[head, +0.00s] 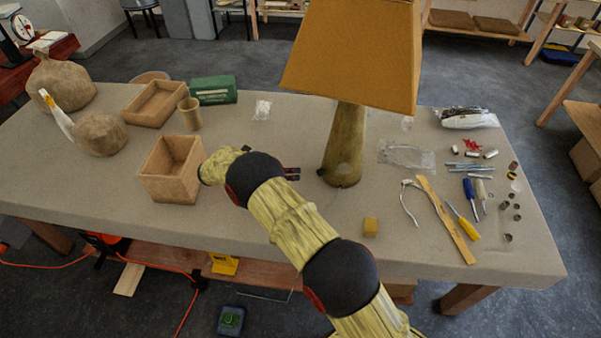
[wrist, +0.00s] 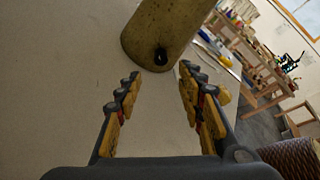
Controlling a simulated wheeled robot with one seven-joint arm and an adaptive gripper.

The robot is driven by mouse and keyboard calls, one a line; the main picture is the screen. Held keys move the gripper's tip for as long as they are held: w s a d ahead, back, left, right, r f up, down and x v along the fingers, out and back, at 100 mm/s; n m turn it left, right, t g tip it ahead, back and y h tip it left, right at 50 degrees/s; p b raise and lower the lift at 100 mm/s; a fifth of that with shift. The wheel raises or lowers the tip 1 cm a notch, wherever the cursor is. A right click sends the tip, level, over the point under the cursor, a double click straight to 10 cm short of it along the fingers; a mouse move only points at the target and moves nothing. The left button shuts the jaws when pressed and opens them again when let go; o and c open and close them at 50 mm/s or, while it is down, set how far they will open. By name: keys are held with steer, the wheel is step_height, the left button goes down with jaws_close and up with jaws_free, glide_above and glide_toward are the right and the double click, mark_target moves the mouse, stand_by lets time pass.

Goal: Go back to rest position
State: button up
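My gripper (head: 292,174) is above the table in the head view, just left of the lamp's foot, partly hidden behind my own arm. In the wrist view its two yellow and dark fingers (wrist: 155,98) are spread apart with nothing between them. The lamp has an olive-brown base (head: 346,145) and a mustard shade (head: 352,52), and stands upright on the table.
The grey table (head: 240,225) holds an open wooden box (head: 168,190), a wooden tray (head: 153,115), a cup (head: 190,122) and a green box (head: 213,92) to the left. A yellow block (head: 370,227), pliers (head: 409,203), a ruler (head: 446,222) and screwdrivers (head: 467,229) lie to the right.

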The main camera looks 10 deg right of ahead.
steer(key=shift+a+r, duration=0.2)
steer(key=shift+a, duration=0.3)
